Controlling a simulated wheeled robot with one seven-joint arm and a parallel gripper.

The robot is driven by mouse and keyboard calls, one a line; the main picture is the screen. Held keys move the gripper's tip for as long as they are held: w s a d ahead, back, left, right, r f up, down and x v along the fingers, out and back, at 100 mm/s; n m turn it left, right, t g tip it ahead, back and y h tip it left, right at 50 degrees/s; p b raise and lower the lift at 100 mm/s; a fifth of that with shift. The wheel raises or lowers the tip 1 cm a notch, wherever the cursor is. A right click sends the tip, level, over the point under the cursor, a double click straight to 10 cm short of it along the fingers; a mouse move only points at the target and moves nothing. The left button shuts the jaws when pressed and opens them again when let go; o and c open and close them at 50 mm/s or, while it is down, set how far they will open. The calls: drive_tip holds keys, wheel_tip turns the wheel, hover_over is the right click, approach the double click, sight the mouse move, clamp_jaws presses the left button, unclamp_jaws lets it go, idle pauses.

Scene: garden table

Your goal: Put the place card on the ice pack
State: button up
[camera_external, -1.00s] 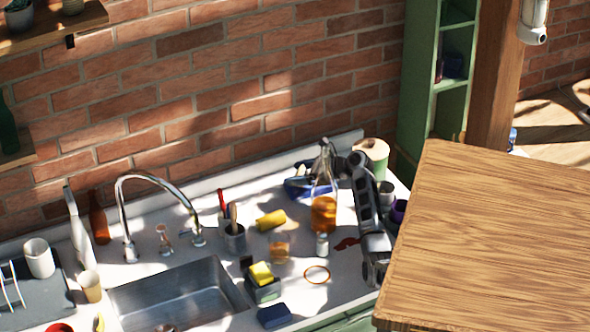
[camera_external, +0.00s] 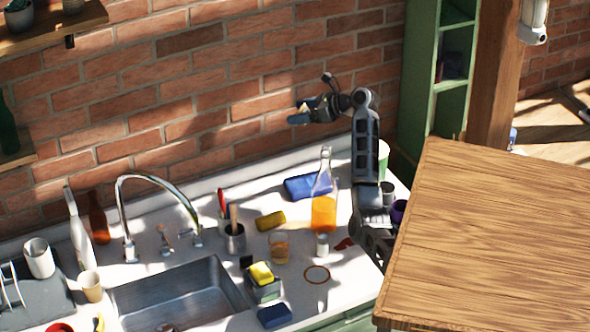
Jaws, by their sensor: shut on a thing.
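My gripper (camera_external: 303,112) is raised in front of the brick wall, high above the back of the counter, pointing left. It is shut on a small pale thing, which looks like the place card (camera_external: 304,106); it is too small here to make out clearly. A blue slab, which looks like the ice pack (camera_external: 303,187), lies flat on the counter below my gripper, left of and behind the orange bottle. Nothing shows on top of it, and my gripper is well clear of it.
A glass bottle of orange liquid (camera_external: 324,212) stands close to the ice pack's right. A yellow thing (camera_external: 270,221), a tumbler (camera_external: 279,247), a utensil cup (camera_external: 235,238) and a small jar (camera_external: 322,246) stand nearby. The sink (camera_external: 180,295) is at front left.

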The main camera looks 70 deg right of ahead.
drive_tip(key=s+d+f+m+g+h, duration=0.1)
drive_tip(key=s+d+f+m+h, duration=0.1)
drive_tip(key=s+d+f, duration=0.5)
drive_tip(key=s+d+f+m+h, duration=0.25)
drive_tip(key=s+f, duration=0.25)
drive_tip(key=f, duration=0.3)
hover_over(312, 180)
wheel_tip(312, 180, down, 8)
drive_tip(key=shift+f+p, duration=0.1)
drive_tip(key=shift+p, duration=0.25)
drive_tip(key=shift+f, duration=1.95)
drive_tip(key=o, duration=1.1)
drive_tip(key=shift+f, duration=0.15)
drive_tip(key=shift+c, duration=0.2)
